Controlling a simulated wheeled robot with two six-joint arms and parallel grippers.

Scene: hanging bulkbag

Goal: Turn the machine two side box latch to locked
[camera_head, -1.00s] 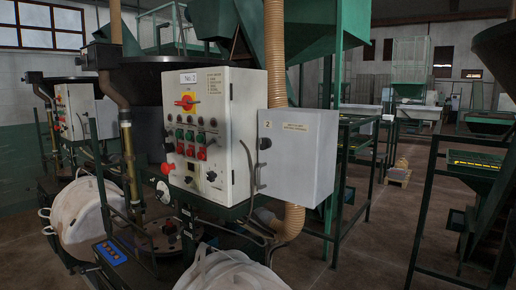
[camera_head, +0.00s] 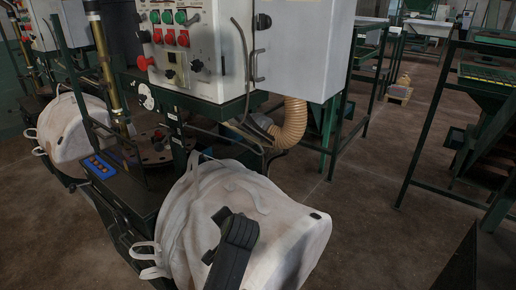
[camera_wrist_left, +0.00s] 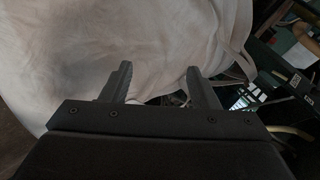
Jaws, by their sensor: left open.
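The grey side box (camera_head: 305,50) hangs at the right side of the white control cabinet (camera_head: 210,65); its top is cut off in the head view. A small black knob-like latch (camera_head: 263,21) shows at the box's left edge; its exact turn is too small to tell. My left gripper (camera_head: 214,236) is low in the head view, in front of the white bulk bag (camera_head: 185,205), well below and apart from the side box. In the left wrist view its two fingers (camera_wrist_left: 160,82) are spread with nothing held between them. My right gripper is not in view.
Red and green buttons (camera_head: 168,28) and black knobs cover the cabinet front. A ribbed tan hose (camera_head: 291,122) runs below the side box. Green metal frames (camera_head: 352,90) stand to the right. Concrete floor (camera_head: 370,210) is clear right of the bag.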

